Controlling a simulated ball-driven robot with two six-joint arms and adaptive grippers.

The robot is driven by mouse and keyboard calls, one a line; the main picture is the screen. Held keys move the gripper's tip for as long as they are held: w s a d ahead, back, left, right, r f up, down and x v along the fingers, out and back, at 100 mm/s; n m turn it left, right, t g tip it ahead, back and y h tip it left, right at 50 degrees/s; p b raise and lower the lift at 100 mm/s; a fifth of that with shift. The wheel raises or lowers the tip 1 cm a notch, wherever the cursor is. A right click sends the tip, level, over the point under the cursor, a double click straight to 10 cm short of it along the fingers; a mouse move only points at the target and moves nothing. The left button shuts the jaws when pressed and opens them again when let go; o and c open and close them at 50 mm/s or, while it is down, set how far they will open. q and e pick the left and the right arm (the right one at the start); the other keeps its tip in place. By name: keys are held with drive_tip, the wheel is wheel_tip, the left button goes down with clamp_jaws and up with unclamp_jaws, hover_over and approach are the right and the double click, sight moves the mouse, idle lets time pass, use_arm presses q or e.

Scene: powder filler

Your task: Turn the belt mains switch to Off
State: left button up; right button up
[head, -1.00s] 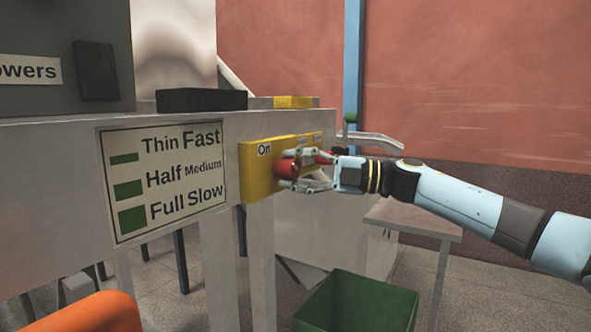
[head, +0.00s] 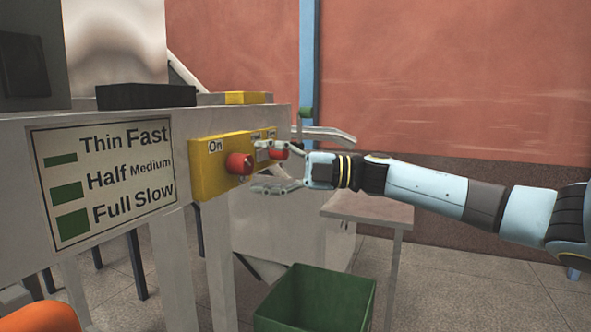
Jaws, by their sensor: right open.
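A yellow switch box (head: 206,178) is fixed to the grey machine's side. A white label (head: 215,146) reading "On" is at its upper left. A red knob (head: 240,165) stands out from the box below and right of that label, and a second red knob (head: 278,150) is farther right. Smaller labels near it are partly hidden by fingers. I cannot tell where the knobs point. My right gripper (head: 260,167) is open and empty, just right of the nearer knob. Its lower finger is below knob level. My left gripper is not in view.
A sign (head: 105,178) with speeds is left of the box. A black block (head: 147,96) and a yellow block (head: 247,98) are on top of the machine. A green bin (head: 315,300) is below my right gripper, and a small grey table (head: 365,209) behind.

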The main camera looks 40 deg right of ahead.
drive_tip(key=v, duration=0.8)
drive_tip(key=shift+s+d, duration=0.25)
drive_tip(key=shift+f, duration=0.1)
drive_tip(key=shift+f, duration=0.1)
